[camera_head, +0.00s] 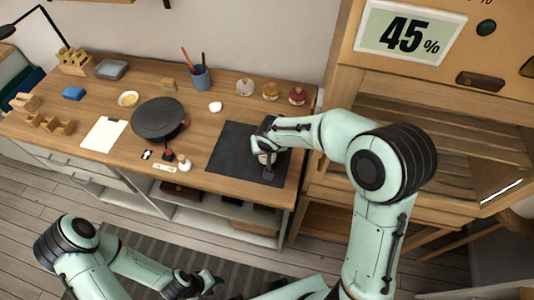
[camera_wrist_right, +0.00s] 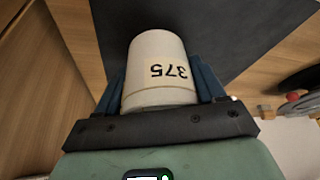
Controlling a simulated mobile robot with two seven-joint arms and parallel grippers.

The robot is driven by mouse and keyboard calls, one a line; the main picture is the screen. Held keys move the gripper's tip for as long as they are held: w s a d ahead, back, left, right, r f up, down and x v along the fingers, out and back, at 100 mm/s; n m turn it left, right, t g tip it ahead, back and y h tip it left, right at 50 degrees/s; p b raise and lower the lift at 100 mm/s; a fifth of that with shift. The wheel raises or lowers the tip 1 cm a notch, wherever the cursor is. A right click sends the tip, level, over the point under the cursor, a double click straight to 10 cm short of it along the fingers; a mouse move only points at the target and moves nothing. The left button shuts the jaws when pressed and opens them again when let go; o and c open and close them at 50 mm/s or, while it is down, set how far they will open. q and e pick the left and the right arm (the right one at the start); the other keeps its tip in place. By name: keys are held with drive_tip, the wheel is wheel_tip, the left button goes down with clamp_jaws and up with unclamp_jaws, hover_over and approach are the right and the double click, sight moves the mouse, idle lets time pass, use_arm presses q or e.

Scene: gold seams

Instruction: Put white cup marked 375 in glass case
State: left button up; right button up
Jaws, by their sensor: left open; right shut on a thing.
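The white cup marked 375 (camera_wrist_right: 158,62) fills the middle of the right wrist view, its label readable. My right gripper (camera_wrist_right: 165,95) is shut on the cup, with one blue finger on each side of it. In the head view the right gripper (camera_head: 267,158) is over the black mat (camera_head: 232,150) at the right end of the workbench, and the cup is mostly hidden by the hand. My left gripper (camera_head: 208,284) is open and empty, low in front of the bench above the floor. I cannot tell which thing is the glass case.
A wooden cabinet with slatted shelves (camera_head: 430,135) and a 45% display (camera_head: 410,32) stands right of the bench (camera_head: 215,112). A dark round turntable (camera_head: 158,118), a blue pencil cup (camera_head: 201,78), several small jars (camera_head: 271,90) and a white sheet (camera_head: 103,134) are on the bench.

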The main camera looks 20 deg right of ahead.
use_arm(q)
drive_tip(key=shift+s+f, duration=0.15)
drive_tip(key=shift+f, duration=0.1)
use_arm(e)
drive_tip(key=shift+f, duration=1.35)
drive_tip(key=shift+f, duration=0.15)
drive_tip(key=o, duration=0.7)
drive_tip(key=shift+f+b, duration=0.1)
drive_tip(key=shift+b, duration=0.2)
drive_tip(key=o, duration=0.4)
use_arm(q)
drive_tip(key=shift+s+f, duration=0.15)
drive_tip(key=shift+f, duration=0.05)
use_arm(e)
drive_tip(key=shift+o, duration=0.2)
